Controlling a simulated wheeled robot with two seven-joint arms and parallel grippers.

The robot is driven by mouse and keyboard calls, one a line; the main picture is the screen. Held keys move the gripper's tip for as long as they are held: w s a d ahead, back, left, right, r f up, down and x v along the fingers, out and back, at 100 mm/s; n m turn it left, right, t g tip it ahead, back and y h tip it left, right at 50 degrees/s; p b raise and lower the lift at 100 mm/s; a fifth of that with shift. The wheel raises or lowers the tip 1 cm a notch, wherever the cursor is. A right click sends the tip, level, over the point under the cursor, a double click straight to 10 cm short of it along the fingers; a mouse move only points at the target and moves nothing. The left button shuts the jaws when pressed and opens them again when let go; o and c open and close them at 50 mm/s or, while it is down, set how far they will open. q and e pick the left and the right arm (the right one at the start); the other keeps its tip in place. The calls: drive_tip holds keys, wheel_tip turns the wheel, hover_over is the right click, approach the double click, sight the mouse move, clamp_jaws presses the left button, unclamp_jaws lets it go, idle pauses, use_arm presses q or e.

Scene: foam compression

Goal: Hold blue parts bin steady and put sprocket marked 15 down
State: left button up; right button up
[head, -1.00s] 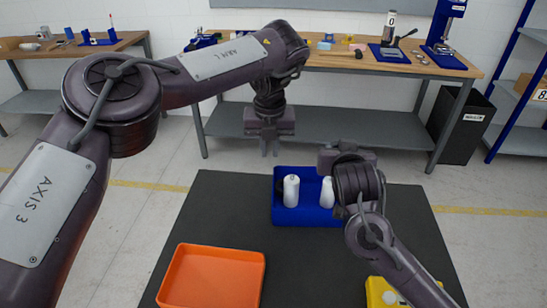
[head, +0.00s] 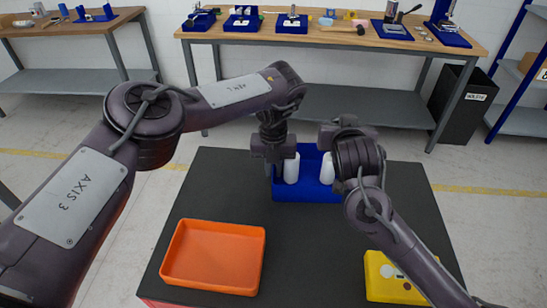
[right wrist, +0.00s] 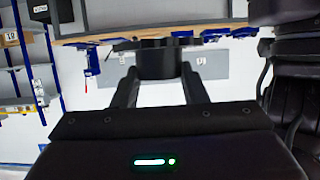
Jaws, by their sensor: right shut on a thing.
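The blue parts bin (head: 308,193) stands at the far side of the dark table, with white bottle-shaped parts (head: 291,168) in it. My left gripper (head: 276,172) points down at the bin's left side; whether it touches the wall and how its jaws stand are unclear. My right gripper (right wrist: 160,88) is shut on a dark round piece in the right wrist view, which appears to be the sprocket (right wrist: 160,62); no 15 mark is readable. In the head view my right gripper (head: 345,135) is over the bin's right side, its fingers hidden by the arm.
An orange tray (head: 175,268) lies at the table's front left. A yellow box (head: 398,278) with round tops sits at the front right. The dark table (head: 310,245) is clear between them. A wooden workbench (head: 340,40) with tools stands behind.

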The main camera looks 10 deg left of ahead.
idle(0.3)
idle(0.4)
drive_tip(key=shift+r, duration=0.1)
drive_tip(key=w+r+n+y, duration=0.1)
drive_tip(key=r, duration=0.1)
drive_tip(key=w+r+n+y, duration=0.1)
drive_tip(key=w+r, duration=0.1)
drive_tip(key=w+r+n+y, duration=0.1)
drive_tip(key=w+r, duration=0.1)
drive_tip(key=shift+a+r+g+y, duration=0.2)
drive_tip(key=shift+a+g+y, duration=0.1)
drive_tip(key=s+n+g+y, duration=0.1)
drive_tip(key=n+y, duration=0.1)
drive_tip(key=s+d+n+g+y, duration=0.1)
drive_tip(key=s+n+g+y, duration=0.1)
drive_tip(key=s+d+n+g+y, duration=0.1)
drive_tip(key=n+y, duration=0.1)
drive_tip(key=shift+s+f+n, duration=0.2)
drive_tip(key=shift+f+n, duration=0.1)
drive_tip(key=shift+f, duration=0.1)
wheel_tip(320, 180, down, 10)
drive_tip(key=shift+s+g, duration=0.2)
drive_tip(key=shift+g, duration=0.1)
